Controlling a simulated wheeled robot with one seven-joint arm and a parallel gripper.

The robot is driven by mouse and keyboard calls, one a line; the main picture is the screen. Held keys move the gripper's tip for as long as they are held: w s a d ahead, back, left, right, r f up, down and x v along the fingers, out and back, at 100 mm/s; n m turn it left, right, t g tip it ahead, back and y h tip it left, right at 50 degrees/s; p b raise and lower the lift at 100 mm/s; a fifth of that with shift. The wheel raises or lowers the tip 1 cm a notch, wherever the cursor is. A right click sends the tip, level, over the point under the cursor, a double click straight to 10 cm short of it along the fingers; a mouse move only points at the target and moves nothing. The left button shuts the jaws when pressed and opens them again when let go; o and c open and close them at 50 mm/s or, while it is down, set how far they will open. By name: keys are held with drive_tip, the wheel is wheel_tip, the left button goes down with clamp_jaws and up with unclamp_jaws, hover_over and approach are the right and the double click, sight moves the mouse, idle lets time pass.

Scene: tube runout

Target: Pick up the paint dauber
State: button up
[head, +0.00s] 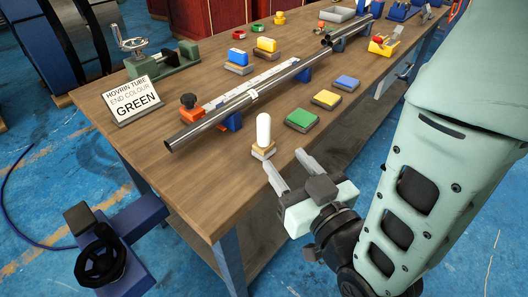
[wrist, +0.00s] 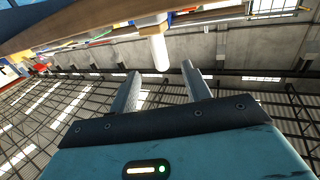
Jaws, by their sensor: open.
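The paint dauber appears to be the white rounded handle on a tan block (head: 264,132), standing upright near the table's front edge. In the wrist view its white handle (wrist: 159,52) lies just beyond the fingertips, roughly in line with the gap between them. My gripper (head: 289,169) is open and empty, just in front of the dauber at the table edge. Its two fingers (wrist: 160,72) point toward the dauber with a gap between them. I see no contact between the fingers and the dauber.
A steel tube (head: 232,106) lies across the table behind the dauber. Green (head: 303,119), yellow (head: 326,99) and blue (head: 346,83) pads sit to the right. A sign (head: 134,101) reads "HOVRIN TUBE END COLOUR GREEN". The wooden table (head: 190,180) is bare left of the dauber.

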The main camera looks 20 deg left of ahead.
sight(267, 136)
drive_tip(key=shift+w+f+b, duration=0.1)
drive_tip(key=shift+f+b, duration=0.15)
drive_tip(key=shift+b, duration=0.8)
drive_tip(key=x, duration=0.2)
drive_tip(key=b+x, duration=0.1)
drive_tip(key=x, duration=0.1)
drive_tip(key=shift+w+a+r, duration=0.2)
drive_tip(key=shift+a+r, duration=0.05)
drive_tip(key=shift+x, duration=2.8)
drive_tip(key=shift+d+f, duration=0.1)
drive_tip(key=shift+f, duration=0.05)
clamp_jaws()
